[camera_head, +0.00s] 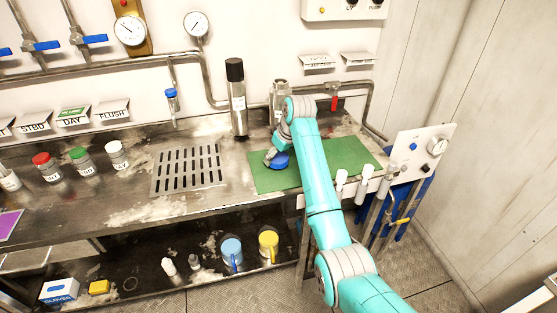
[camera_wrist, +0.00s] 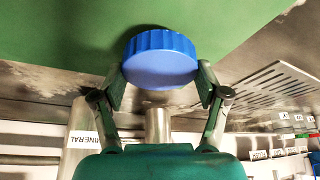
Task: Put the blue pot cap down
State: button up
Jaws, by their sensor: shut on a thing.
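The blue pot cap (camera_wrist: 160,58) is a round cap with a ribbed edge. In the wrist view it sits between the two fingertips of my gripper (camera_wrist: 160,80), which is shut on it. In the head view the cap (camera_head: 279,160) shows at the end of my arm, over the green mat (camera_head: 345,156). My gripper (camera_head: 270,157) is partly hidden there by my own wrist. The cap is at or just above the mat; I cannot tell whether it touches.
A dark-topped cylinder (camera_head: 237,100) and a metal pot (camera_head: 279,95) stand behind the mat. A slotted drain plate (camera_head: 188,170) lies to its left. Jars with red (camera_head: 45,167), green (camera_head: 82,162) and white lids stand farther left. The mat's right part is clear.

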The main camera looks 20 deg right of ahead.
jog(key=shift+f, duration=1)
jog(key=shift+f, duration=0.15)
jog(key=o, duration=1.4)
jog(key=v, duration=1.2)
jog(key=shift+r, duration=0.25)
